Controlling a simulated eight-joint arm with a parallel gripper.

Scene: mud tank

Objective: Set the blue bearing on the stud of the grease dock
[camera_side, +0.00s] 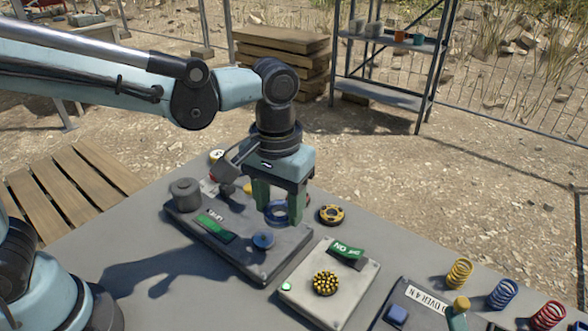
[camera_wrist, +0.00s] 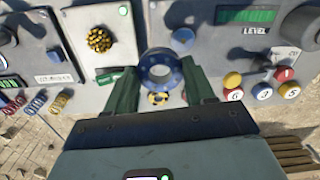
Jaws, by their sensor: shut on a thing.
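The blue bearing (camera_side: 276,211) is a thick blue ring with a hole, and it also shows in the wrist view (camera_wrist: 160,71). My gripper (camera_side: 281,205) is shut on it, with a green finger on each side, over the far edge of the dark panel. In the wrist view the hole faces the camera. No label reads as grease dock. A dark panel (camera_side: 225,245) has a raised round blue piece (camera_side: 263,240); a pale panel (camera_side: 320,299) has a round yellow studded cluster (camera_side: 325,283). I cannot tell which bears the dock's stud.
A yellow and black bearing (camera_side: 331,214) lies on the table just right of my gripper. A grey cylinder (camera_side: 185,194) stands on the dark panel. Several coloured springs (camera_side: 502,293) stand at the right. Numbered balls (camera_wrist: 290,90) are at the right in the wrist view.

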